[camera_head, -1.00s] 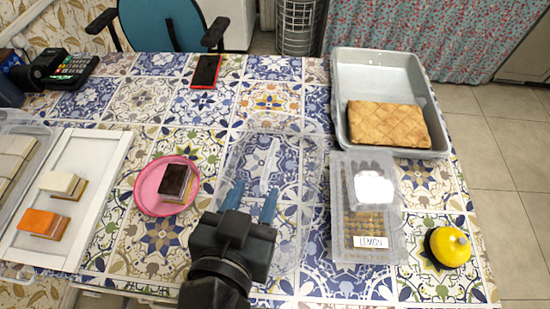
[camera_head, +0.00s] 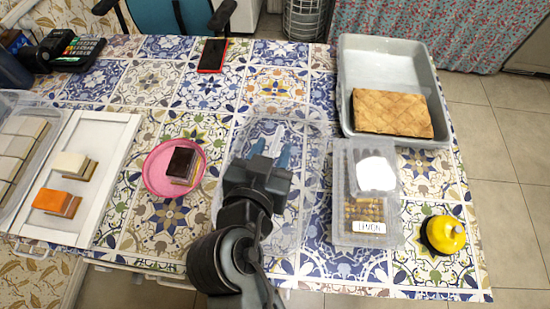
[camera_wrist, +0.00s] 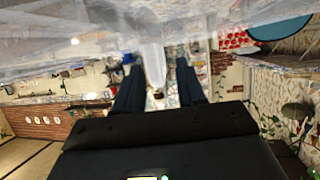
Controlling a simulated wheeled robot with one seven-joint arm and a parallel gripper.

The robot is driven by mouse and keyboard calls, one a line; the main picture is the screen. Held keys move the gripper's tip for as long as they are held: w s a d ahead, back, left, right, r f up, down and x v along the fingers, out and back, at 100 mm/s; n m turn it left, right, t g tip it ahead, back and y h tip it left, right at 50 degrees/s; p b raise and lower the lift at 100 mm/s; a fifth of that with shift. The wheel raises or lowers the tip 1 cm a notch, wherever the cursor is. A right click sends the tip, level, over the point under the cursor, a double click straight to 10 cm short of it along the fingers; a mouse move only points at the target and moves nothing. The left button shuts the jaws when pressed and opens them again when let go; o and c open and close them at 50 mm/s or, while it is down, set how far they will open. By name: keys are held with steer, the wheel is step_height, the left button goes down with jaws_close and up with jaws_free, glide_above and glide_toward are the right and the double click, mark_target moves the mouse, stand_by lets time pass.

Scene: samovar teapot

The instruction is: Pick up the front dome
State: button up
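A large clear plastic dome (camera_head: 314,130) with a pale upright handle (camera_head: 276,138) stands in the middle of the tiled table; the tile pattern shows through it. My gripper (camera_head: 271,150) is at the dome, with its two blue fingers on either side of the handle. In the wrist view the handle (camera_wrist: 154,65) lies between the spread fingers (camera_wrist: 160,92), with gaps visible on both sides. My gripper is open. The clear wall of the dome (camera_wrist: 60,50) fills the upper part of that view. My arm hides the near part of the dome.
To the right are a clear box labelled LEMON (camera_head: 386,239), a yellow bell (camera_head: 446,234) and a grey tray (camera_head: 432,80) holding a pastry slab (camera_head: 392,113). To the left are a pink plate (camera_head: 150,170) with a dark cake and a white board (camera_head: 100,140) with cakes.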

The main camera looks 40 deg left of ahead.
jaws_close()
stand_by(1.2)
